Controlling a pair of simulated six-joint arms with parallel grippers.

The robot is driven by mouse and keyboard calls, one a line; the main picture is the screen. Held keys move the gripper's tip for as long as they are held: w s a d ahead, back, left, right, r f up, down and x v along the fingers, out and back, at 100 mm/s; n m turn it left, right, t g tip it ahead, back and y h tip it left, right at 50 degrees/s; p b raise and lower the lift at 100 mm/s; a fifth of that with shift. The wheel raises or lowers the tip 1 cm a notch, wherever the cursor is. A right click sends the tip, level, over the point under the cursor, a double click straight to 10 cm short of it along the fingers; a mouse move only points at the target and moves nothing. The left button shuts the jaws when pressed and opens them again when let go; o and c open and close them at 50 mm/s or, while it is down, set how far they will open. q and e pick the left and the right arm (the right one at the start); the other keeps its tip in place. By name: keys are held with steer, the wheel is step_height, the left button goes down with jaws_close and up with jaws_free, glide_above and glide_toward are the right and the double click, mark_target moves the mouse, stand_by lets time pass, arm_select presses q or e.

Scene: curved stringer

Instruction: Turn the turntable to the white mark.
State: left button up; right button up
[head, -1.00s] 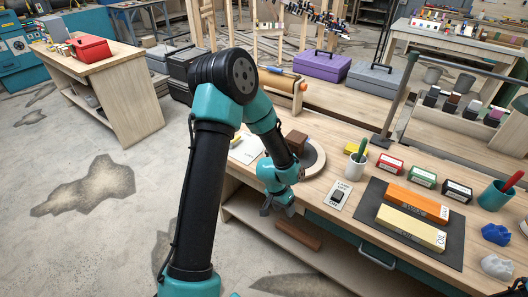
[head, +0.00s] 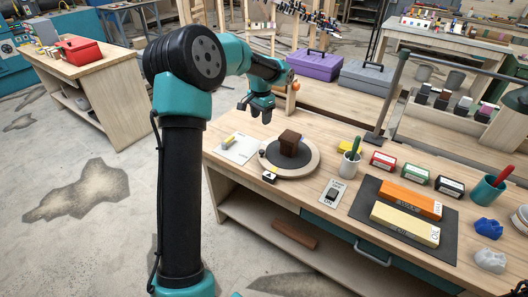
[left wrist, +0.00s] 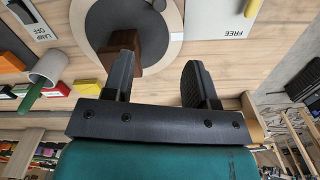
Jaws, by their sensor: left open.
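The turntable (head: 312,164) is a dark disc with a pale wooden rim, lying on the workbench. A brown block (head: 290,143) stands on it, and a small black knob (head: 262,154) is near its left edge. A small dark tag with a white shape (head: 270,176) sits at the front edge. My left gripper (head: 262,114) is open and empty, raised behind and left of the turntable. In the left wrist view the fingers (left wrist: 160,75) are apart; one hides part of the brown block. The rim (left wrist: 174,40) shows beyond them. My right gripper is not visible.
A white sheet marked FREE (left wrist: 226,20) lies left of the turntable in the head view. A lamp switch (head: 333,193), a white cup (head: 348,166) and a dark mat (head: 372,233) with two sharpening stones are on the right.

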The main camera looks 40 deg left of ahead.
mark_target(262, 151)
arm_select(q)
step_height(262, 151, down, 18)
steer(key=shift+r, duration=0.2)
stand_by(0.7)
steer(key=shift+c, duration=0.3)
jaws_close()
